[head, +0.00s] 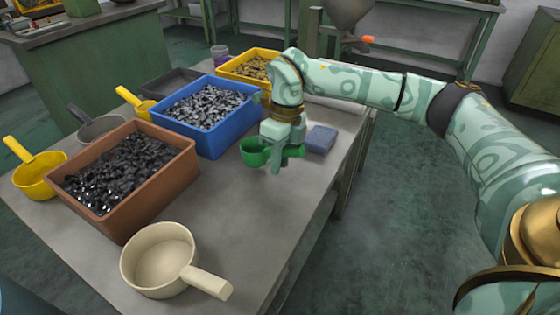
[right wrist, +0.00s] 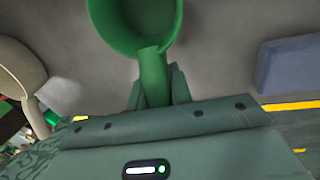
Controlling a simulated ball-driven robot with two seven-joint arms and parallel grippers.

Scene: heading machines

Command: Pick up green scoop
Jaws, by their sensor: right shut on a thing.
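The green scoop (head: 255,152) is near the right edge of the grey table, in front of the blue bin. My right gripper (head: 276,165) is over it, with its fingers around the scoop's handle. In the right wrist view the scoop's round cup (right wrist: 140,22) is at the top, and its handle runs down between the fingers of my right gripper (right wrist: 160,85). The gripper is shut on the handle. I cannot tell whether the scoop still touches the table. My left gripper is not in view.
A blue-grey block (head: 320,139) lies just right of the scoop. A blue bin (head: 212,145) of metal pieces and a brown bin (head: 125,215) of dark pieces stand to the left. A cream scoop (head: 160,262) is at the front. Bare table lies between it and the green scoop.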

